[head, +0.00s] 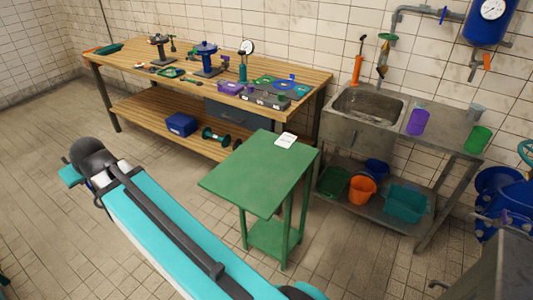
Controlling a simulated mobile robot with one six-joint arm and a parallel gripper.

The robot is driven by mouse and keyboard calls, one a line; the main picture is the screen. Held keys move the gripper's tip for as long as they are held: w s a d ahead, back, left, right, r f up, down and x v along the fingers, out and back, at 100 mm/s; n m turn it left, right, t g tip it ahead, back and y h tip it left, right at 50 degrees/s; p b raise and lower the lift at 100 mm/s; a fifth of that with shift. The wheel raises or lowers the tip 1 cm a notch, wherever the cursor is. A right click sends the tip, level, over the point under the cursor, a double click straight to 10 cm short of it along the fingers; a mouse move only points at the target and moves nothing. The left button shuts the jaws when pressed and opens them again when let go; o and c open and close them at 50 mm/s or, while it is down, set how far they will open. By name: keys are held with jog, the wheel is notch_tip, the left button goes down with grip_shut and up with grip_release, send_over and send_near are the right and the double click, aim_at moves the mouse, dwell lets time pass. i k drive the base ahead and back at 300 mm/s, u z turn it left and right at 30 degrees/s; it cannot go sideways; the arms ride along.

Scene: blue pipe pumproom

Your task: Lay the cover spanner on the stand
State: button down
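The stand is most likely the small green table (258,172) in the middle of the head view. Its flat top is bare except for a white card or paper (285,140) at the far edge. It has a lower green shelf (270,237). I cannot pick out the cover spanner for certain; small tools on the workbench are too small to tell apart. My teal and black arm crosses the lower left. My gripper is not in view, so whether it holds anything is hidden.
A wooden workbench (150,72) with several tools, vises and a grey toolbox (264,97) stands behind. A sink counter (445,130) with purple (417,121) and green (478,139) containers is at right. Blue valve piping (500,197) stands far right. Tiled floor is clear at left.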

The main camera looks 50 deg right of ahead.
aim_at(275, 152)
jog(key=i, duration=0.85)
jog(key=u, duration=0.05)
